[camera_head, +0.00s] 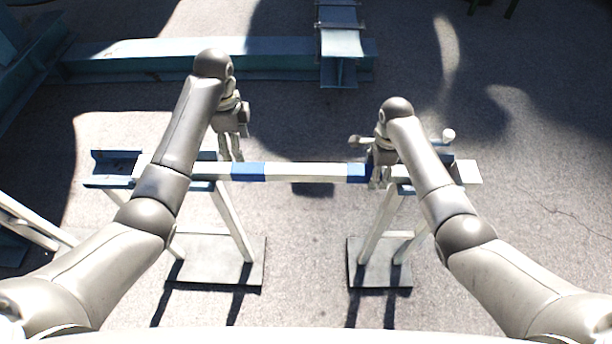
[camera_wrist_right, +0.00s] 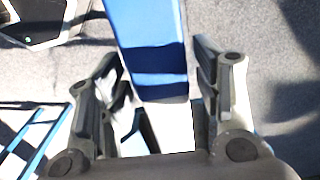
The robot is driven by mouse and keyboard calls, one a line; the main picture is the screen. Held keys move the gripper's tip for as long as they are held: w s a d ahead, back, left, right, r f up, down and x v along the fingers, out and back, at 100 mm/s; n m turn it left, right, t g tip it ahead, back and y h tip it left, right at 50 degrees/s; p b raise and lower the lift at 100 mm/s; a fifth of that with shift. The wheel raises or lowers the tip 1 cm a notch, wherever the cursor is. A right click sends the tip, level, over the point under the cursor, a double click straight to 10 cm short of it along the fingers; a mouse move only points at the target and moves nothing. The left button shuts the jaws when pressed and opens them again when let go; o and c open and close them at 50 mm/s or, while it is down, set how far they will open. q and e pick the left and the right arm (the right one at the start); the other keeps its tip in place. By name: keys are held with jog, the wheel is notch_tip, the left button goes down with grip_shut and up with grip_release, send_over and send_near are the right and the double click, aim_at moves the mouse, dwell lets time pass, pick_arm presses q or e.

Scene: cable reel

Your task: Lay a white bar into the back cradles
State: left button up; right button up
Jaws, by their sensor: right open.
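The long white bar with blue bands (camera_head: 310,171) lies level from left to right across the tops of two stands. Its right end sticks out past the right stand. The left stand's blue cradle (camera_head: 112,170) shows at the bar's left end; the right stand's cradle is mostly hidden by my right arm. My right gripper (camera_head: 379,181) is at the right blue band. In the right wrist view its open fingers (camera_wrist_right: 155,85) stand on either side of the bar (camera_wrist_right: 150,40), with gaps. My left gripper (camera_head: 232,156) is by the left blue band; its grip on the bar is unclear.
The stands rest on dark base plates, left (camera_head: 215,270) and right (camera_head: 380,275). A blue-green steel beam (camera_head: 200,62) lies on the floor behind, with a shorter beam (camera_head: 340,40) across it. Bare floor (camera_head: 305,225) lies between the stands.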

notch_tip(320, 180, up, 12)
dwell(0.5)
dwell(0.3)
